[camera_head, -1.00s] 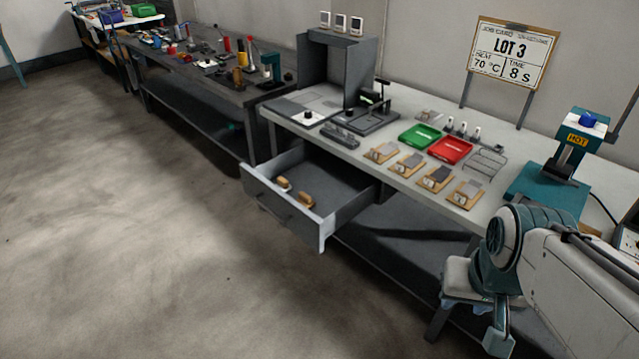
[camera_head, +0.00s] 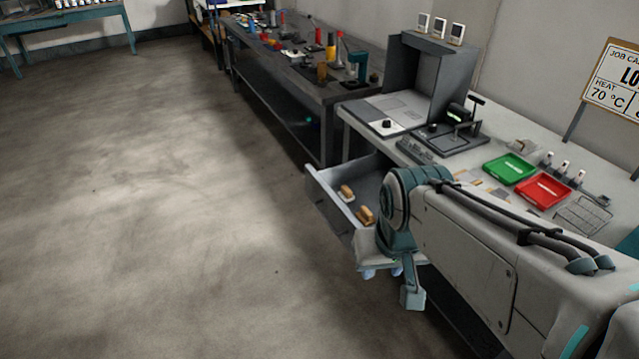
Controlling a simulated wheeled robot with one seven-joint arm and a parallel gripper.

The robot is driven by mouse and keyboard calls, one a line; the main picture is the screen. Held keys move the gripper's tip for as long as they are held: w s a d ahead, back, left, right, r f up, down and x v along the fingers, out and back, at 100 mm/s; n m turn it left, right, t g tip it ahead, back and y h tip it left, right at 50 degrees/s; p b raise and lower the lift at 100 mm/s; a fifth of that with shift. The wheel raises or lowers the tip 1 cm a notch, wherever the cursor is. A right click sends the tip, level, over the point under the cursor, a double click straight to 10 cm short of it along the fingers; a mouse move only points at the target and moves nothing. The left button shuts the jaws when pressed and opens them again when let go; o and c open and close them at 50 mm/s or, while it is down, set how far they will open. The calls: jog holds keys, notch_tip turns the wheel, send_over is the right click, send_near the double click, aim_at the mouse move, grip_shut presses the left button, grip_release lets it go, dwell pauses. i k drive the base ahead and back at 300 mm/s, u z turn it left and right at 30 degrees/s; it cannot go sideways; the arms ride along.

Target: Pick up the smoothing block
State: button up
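Two small blocks with tan wooden tops lie in the open grey drawer (camera_head: 322,199). One block (camera_head: 346,193) is toward the back left, and the other block (camera_head: 366,215) is nearer my arm. Both have a paler underside; I cannot tell which is the smoothing block. My arm crosses the picture from the lower right and hides the drawer's right part. The end of my arm, with pale blue tips at my gripper (camera_head: 382,272), is in front of and below the drawer in the picture. Its fingers are too small and covered to read.
The light bench top holds a green tray (camera_head: 510,168), a red tray (camera_head: 543,190), a wire rack (camera_head: 583,215) and a grey hood (camera_head: 432,78). A dark, cluttered bench (camera_head: 300,70) stands behind. The floor at left is clear.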

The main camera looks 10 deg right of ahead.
aim_at(365, 217)
jog(key=i, duration=1.1)
jog(key=z, duration=0.5)
